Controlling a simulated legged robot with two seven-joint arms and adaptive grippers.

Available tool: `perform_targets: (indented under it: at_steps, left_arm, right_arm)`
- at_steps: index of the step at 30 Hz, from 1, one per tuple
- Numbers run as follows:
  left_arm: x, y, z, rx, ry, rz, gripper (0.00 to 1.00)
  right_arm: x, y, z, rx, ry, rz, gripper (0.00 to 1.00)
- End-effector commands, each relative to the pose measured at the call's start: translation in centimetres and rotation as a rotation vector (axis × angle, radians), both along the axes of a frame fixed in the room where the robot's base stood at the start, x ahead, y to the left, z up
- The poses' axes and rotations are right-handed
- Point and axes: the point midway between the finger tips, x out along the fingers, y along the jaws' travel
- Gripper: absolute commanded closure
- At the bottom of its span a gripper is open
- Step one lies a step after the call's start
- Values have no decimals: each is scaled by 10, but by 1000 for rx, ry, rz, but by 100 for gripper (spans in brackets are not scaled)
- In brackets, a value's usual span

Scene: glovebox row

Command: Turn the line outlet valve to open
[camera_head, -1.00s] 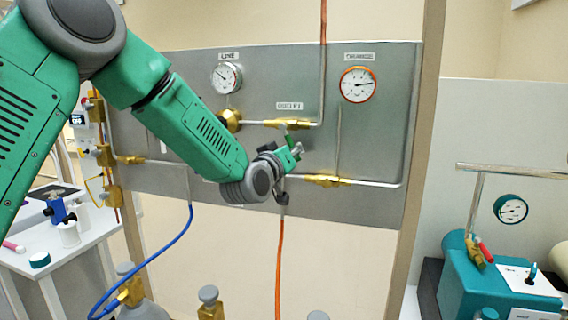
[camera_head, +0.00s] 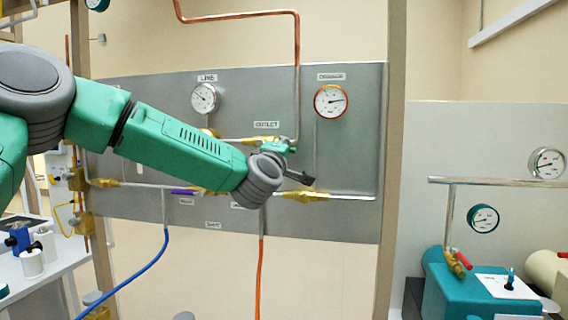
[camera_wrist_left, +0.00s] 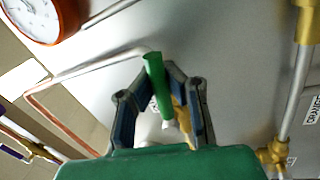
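The OUTLET label (camera_head: 266,125) is on the grey panel (camera_head: 350,150), above a brass valve with a green lever handle (camera_head: 278,146). The lever also shows in the left wrist view (camera_wrist_left: 154,78). My left gripper (camera_head: 297,163) is at this valve and partly covers it. In the left wrist view, its two dark fingers (camera_wrist_left: 160,95) stand apart, one on each side of the green lever. Contact with the lever is unclear. The valve body is mostly hidden by my wrist. My right gripper is not in view.
The line gauge (camera_head: 204,98) and the orange-rimmed change gauge (camera_head: 331,101) are above on the panel. A purple handle (camera_head: 184,192) and a brass fitting (camera_head: 305,196) are on the lower pipe. Blue (camera_head: 140,272) and orange (camera_head: 261,275) hoses hang below.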

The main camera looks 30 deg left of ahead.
Motion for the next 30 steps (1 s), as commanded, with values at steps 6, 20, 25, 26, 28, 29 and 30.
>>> perform_targets:
  at_steps: [6,20,25,26,28,29,30]
  left_arm:
    - [0,0,1,-119,-18,1,100]
    - [1,-1,6,-201,-35,1,100]
    - [1,-1,6,-201,-35,1,100]
    - [1,-1,6,-201,-35,1,100]
    - [1,-1,6,-201,-35,0,100]
    - [1,-1,5,-201,-35,0,93]
    - [1,-1,6,-201,-35,1,79]
  right_arm:
    - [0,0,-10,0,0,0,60]
    - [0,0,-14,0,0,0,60]
    - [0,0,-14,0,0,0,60]
    - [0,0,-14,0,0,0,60]
    - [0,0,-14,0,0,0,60]
    - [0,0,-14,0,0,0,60]
    - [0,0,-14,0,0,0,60]
